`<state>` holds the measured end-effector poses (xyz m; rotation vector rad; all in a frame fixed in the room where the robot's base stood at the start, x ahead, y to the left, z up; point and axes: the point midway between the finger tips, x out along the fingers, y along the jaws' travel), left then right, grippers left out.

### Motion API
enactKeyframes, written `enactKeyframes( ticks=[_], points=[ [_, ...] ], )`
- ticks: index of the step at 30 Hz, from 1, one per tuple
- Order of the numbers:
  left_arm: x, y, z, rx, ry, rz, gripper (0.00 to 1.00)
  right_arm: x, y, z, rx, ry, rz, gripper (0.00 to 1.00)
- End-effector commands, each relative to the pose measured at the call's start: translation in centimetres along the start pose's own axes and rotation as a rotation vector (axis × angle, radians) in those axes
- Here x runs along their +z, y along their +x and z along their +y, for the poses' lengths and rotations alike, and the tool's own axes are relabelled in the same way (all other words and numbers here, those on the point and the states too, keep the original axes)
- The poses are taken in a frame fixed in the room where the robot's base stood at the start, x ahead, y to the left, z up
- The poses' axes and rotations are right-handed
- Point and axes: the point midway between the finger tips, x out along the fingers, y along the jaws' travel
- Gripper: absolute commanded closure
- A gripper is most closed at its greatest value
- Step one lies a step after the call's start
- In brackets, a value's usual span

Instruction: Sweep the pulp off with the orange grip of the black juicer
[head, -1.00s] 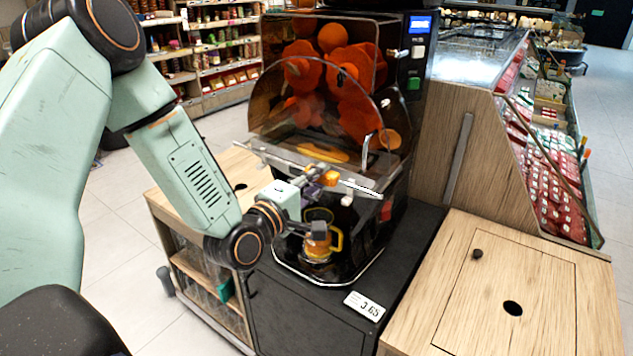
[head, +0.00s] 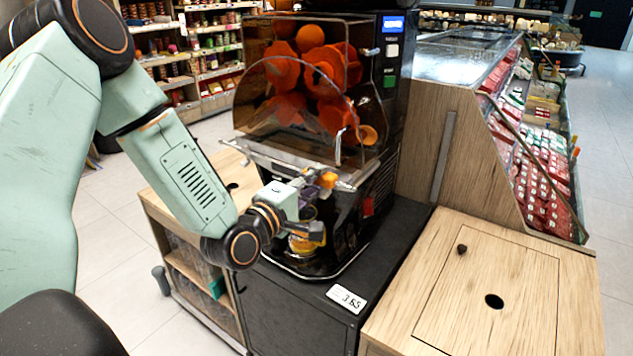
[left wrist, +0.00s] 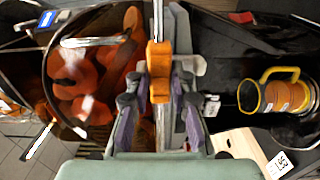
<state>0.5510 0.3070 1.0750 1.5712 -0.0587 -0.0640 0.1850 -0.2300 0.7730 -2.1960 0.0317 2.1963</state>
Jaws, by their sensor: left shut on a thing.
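The black juicer (head: 375,190) stands on a dark counter, with oranges behind its tinted cover. My left gripper (head: 312,185) is at the front of the juicer, below the cover. It is shut on the orange grip (head: 328,180), which sits on a metal rod; in the left wrist view the grip (left wrist: 159,68) lies between the fingers (left wrist: 158,90). A mug with a yellow handle (left wrist: 278,92) stands beneath on the drip area, partly hidden by my arm in the head view. No pulp can be made out. My right gripper is not in view.
A wooden cabinet with a round hole (head: 480,290) stands to the right, beside a chilled display (head: 530,150). Shelves (head: 190,50) stand behind. The floor at left is clear.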

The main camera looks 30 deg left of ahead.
Motion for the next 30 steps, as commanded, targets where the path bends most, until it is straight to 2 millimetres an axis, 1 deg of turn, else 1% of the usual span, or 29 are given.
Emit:
enactKeyframes(
  ticks=[5, 6, 9, 20, 23, 30],
  points=[
    [0.0, 0.1, 0.1, 0.003, 0.002, 0.001, 1.0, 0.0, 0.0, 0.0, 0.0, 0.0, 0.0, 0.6],
    [0.0, 0.1, 0.1, 0.003, 0.002, 0.001, 0.75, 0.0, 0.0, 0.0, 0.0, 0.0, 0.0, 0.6],
    [0.1, 0.0, 0.1, 0.003, 0.002, 0.0, 0.68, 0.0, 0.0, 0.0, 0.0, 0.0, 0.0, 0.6],
    [0.2, -0.2, 0.1, 0.002, 0.001, 0.001, 0.68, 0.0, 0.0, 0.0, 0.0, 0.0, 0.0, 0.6],
    [0.2, -1.0, 0.0, 0.0, -0.001, 0.003, 0.68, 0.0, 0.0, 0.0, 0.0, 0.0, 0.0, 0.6],
    [0.1, -3.3, 0.1, 0.002, -0.003, 0.005, 0.68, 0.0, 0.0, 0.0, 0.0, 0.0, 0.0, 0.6]
  ],
)
